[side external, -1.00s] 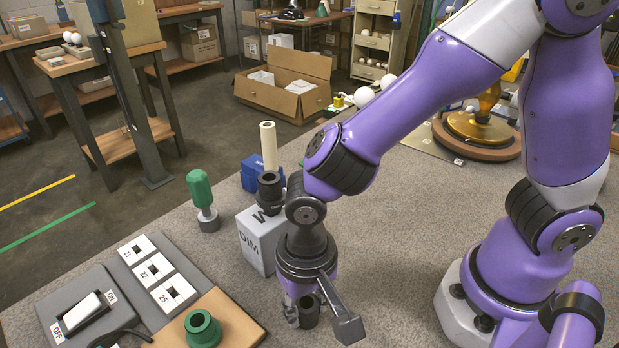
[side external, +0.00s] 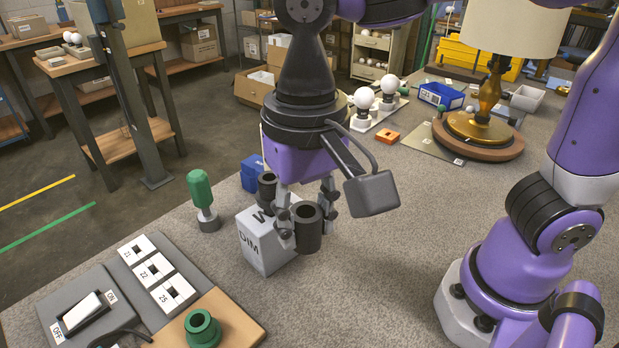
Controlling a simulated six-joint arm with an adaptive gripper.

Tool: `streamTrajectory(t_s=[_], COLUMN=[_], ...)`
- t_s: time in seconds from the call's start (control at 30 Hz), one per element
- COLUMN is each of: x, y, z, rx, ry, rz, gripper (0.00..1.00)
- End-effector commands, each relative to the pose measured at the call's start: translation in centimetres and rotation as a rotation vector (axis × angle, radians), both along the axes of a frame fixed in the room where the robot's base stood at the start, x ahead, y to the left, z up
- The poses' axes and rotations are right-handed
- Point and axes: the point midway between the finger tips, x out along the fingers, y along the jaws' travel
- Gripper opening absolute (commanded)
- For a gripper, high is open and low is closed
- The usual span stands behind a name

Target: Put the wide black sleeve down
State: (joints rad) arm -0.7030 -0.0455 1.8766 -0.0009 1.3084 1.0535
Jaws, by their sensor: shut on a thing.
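The wide black sleeve (side external: 309,236), a short dark tube with an open top, is upright between the fingers of my gripper (side external: 306,220). My gripper is shut on it. The sleeve is in front of the right side of the grey block marked DIM (side external: 262,246) in this view. Its lower end looks clear of the table, but I cannot tell how high it is or whether it touches the block. A second, narrower black sleeve (side external: 266,187) stands at the block's back left, partly hidden by my gripper.
A green-handled tool (side external: 201,195) stands left of the block. A blue box (side external: 252,175) is behind it. Numbered white plates (side external: 154,269), a switch (side external: 85,311) and a green ring (side external: 202,329) are at front left. A lamp (side external: 482,126) stands at back right. Table is clear right of the block.

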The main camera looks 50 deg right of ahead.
Motion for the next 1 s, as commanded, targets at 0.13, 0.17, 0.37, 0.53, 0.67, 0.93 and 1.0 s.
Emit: streamTrajectory(t_s=[0.13,0.17,0.37,0.53,0.67,0.93,1.0], x=[1.7,2.0,4.6,6.7,7.1,5.7,5.3], y=[-2.1,-2.5,-6.9,-13.5,-19.5,-26.9,-28.0], z=[-0.3,-0.3,-0.3,-0.3,-0.3,-0.3,-0.3], rx=[-0.002,-0.002,-0.001,0.001,0.0,0.001,0.001], ry=[0.002,0.002,0.001,-0.001,-0.001,-0.003,-0.003], rz=[-0.147,-0.179,-0.461,-0.843,-1.177,-1.588,-1.651], gripper=[0.04,0.04,0.04,0.04,0.04,0.04,0.04])
